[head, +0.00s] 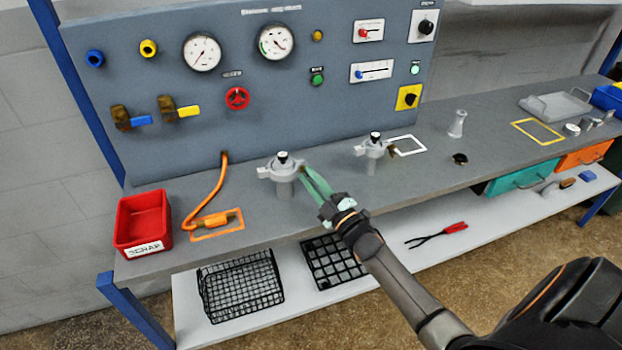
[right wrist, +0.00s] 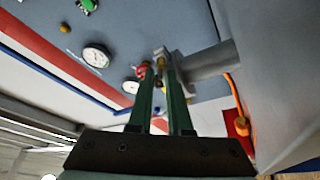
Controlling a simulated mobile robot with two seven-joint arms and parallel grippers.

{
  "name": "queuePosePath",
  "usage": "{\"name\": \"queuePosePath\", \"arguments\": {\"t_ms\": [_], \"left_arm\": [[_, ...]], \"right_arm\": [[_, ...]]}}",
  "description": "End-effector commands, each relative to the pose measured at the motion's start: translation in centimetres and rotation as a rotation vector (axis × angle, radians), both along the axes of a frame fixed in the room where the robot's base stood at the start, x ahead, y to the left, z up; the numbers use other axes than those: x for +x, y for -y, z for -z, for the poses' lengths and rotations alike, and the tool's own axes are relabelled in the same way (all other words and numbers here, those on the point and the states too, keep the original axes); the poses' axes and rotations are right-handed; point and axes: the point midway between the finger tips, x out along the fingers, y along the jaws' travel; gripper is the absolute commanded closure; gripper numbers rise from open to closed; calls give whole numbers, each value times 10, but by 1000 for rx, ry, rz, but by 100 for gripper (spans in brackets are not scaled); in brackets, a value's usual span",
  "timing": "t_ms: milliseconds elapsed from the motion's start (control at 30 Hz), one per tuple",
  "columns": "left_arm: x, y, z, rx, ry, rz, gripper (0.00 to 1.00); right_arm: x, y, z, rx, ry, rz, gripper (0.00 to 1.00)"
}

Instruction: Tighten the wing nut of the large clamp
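The large clamp (head: 283,173) is a grey fitting with a black-topped knob, standing upright on the bench front left of centre. Its grey body also shows in the right wrist view (right wrist: 208,62). My right gripper (head: 304,168) reaches it from the right, its green fingertips at the clamp's right side. In the right wrist view the fingers (right wrist: 160,72) stand a narrow gap apart, with a small brassy part (right wrist: 159,54) at their tips, probably the wing nut. The fingers mostly hide it, and I cannot tell whether they grip it. My left gripper is not in view.
A smaller similar clamp (head: 372,150) stands to the right, with a white outline (head: 408,145) beside it. A red scrap bin (head: 144,222) and an orange hose (head: 207,200) are left. The gauge panel (head: 330,90) rises behind. Wire baskets (head: 240,287) sit on the lower shelf.

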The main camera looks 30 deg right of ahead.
Motion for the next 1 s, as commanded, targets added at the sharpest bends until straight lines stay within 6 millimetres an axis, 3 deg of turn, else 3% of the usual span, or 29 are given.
{"name": "queuePosePath", "arguments": {"t_ms": [133, 733, 1000], "left_arm": [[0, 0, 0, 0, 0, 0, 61], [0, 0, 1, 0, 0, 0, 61], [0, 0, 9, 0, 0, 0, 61]], "right_arm": [[0, 0, 0, 0, 0, 0, 100], [0, 0, 0, 10, 3, 0, 100], [0, -1, 3, 112, 31, 0, 100]]}}
